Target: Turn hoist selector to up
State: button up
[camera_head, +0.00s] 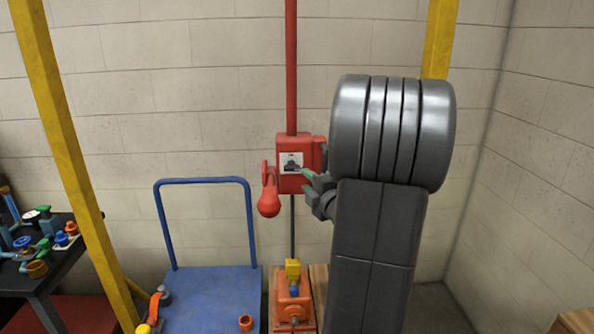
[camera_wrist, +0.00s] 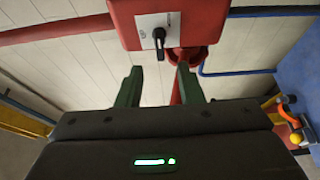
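The red hoist box (camera_head: 311,158) hangs on a red pole, with a pale plate on its front. The hoist selector (camera_head: 291,164) is a small black lever on that plate. In the wrist view the selector (camera_wrist: 159,42) points down the picture, toward the gap between my fingers. My gripper (camera_head: 318,188) is just right of and below the plate in the head view. In the wrist view my gripper (camera_wrist: 159,86) has its two green fingers apart with nothing held. The lever's tip appears short of the fingers; contact is not visible.
A red handle (camera_head: 269,203) hangs at the box's left side, close to the fingers in the wrist view. A blue cart (camera_head: 210,296) stands below left. An orange unit (camera_head: 293,306) sits below the box. Yellow posts (camera_head: 72,165) flank the area.

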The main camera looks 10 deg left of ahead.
aim_at(294, 170)
jog(key=x, duration=0.8)
jog(key=shift+p, duration=0.4)
jog(key=shift+c, duration=0.2)
grip_shut()
